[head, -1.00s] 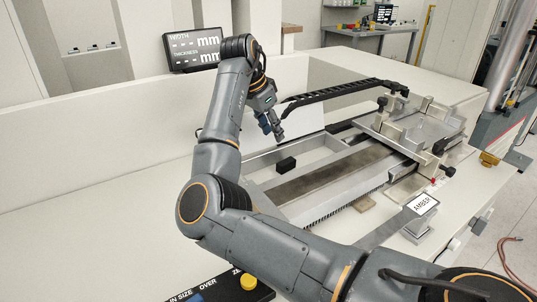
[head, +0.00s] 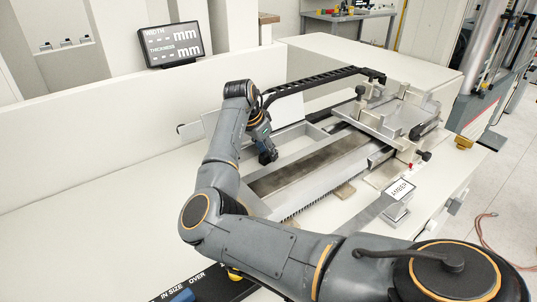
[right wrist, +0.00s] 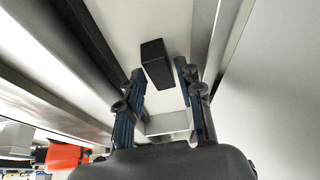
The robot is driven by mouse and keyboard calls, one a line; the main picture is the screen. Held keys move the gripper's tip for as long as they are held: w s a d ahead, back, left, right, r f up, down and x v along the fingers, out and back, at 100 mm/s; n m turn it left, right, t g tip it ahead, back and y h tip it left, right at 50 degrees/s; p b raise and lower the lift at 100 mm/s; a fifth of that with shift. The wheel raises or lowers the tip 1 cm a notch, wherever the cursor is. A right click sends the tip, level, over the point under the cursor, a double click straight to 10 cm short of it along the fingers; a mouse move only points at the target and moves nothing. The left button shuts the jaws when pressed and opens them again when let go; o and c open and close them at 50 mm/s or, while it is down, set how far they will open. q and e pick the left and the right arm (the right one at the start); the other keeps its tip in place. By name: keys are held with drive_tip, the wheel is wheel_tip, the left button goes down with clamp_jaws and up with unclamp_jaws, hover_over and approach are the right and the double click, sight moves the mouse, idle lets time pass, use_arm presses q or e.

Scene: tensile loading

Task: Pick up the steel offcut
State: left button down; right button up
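A dark block, which I take for the steel offcut (right wrist: 157,63), lies in a pale-floored bay between metal rails. In the right wrist view it is just beyond and between the fingertips of my right gripper (right wrist: 160,76). The fingers are apart, with pale floor showing on both sides of the block, and I see no contact. In the head view my right gripper (head: 266,154) points down into the bay at the near end of the machine bed, and the block is mostly or wholly hidden there. My left gripper is not in view.
Metal rails (right wrist: 223,45) run close along both sides of the right gripper. The long machine bed (head: 318,170) reaches to a clamp assembly at right, with a black cable chain (head: 310,85) behind. A labelled plate (head: 400,188) stands in front. The white bench at left is clear.

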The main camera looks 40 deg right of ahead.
drive_tip(key=shift+d+f, duration=0.2)
drive_tip(key=shift+f, duration=0.25)
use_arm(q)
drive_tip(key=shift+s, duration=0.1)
use_arm(e)
drive_tip(key=shift+c, duration=0.4)
clamp_jaws()
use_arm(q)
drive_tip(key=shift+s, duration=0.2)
use_arm(e)
drive_tip(key=shift+r, duration=0.1)
